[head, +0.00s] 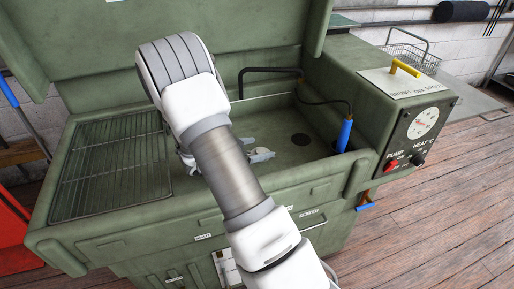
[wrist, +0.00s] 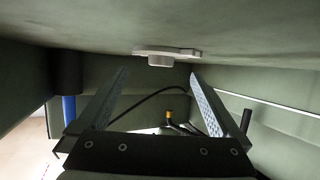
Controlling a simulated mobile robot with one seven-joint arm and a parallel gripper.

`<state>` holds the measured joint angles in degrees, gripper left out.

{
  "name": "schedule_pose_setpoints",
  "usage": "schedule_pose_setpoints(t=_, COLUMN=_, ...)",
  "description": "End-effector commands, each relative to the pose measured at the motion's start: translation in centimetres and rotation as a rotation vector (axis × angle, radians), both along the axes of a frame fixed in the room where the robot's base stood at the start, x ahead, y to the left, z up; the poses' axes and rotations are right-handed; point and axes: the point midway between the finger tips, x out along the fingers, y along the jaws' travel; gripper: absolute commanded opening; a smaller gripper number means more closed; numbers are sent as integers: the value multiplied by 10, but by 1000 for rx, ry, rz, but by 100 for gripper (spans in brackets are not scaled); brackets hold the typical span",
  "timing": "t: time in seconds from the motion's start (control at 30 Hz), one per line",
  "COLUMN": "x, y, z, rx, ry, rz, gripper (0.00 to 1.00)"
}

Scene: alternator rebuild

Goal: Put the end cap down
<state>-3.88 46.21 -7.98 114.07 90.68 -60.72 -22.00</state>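The end cap (wrist: 165,53) is a pale grey metal piece with a flat flange and a short round hub. In the wrist view it lies against the green basin floor, which fills the top of that picture. My gripper (wrist: 159,74) is open, its two dark fingers apart with nothing between them. The cap is just beyond the fingertips, with a visible gap. In the head view a grey part that looks like the cap (head: 262,155) shows in the basin beside my arm. My arm hides the gripper's fingers there.
The green washer basin (head: 318,160) has raised walls around it. A wire rack (head: 115,165) is at left, a black spout (head: 268,70) at the back and a blue-handled brush (head: 345,134) at right. A control box (head: 424,125) stands beyond. Bare floor shows around the drain (head: 301,139).

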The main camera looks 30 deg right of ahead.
Motion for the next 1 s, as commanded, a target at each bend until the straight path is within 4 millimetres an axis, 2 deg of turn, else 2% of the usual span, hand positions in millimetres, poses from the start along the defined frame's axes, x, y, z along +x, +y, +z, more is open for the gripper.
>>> schedule_pose_setpoints(t=0.03, x=-3, y=1, z=-10, rx=6, ry=13, rz=-1, gripper=100)
schedule_pose_setpoints(t=0.17, x=-4, y=1, z=-11, rx=7, ry=13, rz=-1, gripper=100)
schedule_pose_setpoints(t=0.37, x=-4, y=3, z=5, rx=8, ry=12, rz=0, gripper=100)
schedule_pose_setpoints(t=0.7, x=-12, y=73, z=37, rx=5, ry=10, rz=5, gripper=100)
schedule_pose_setpoints(t=0.8, x=-14, y=89, z=44, rx=4, ry=9, rz=3, gripper=100)
schedule_pose_setpoints(t=1.0, x=-17, y=108, z=51, rx=4, ry=8, rz=2, gripper=100)
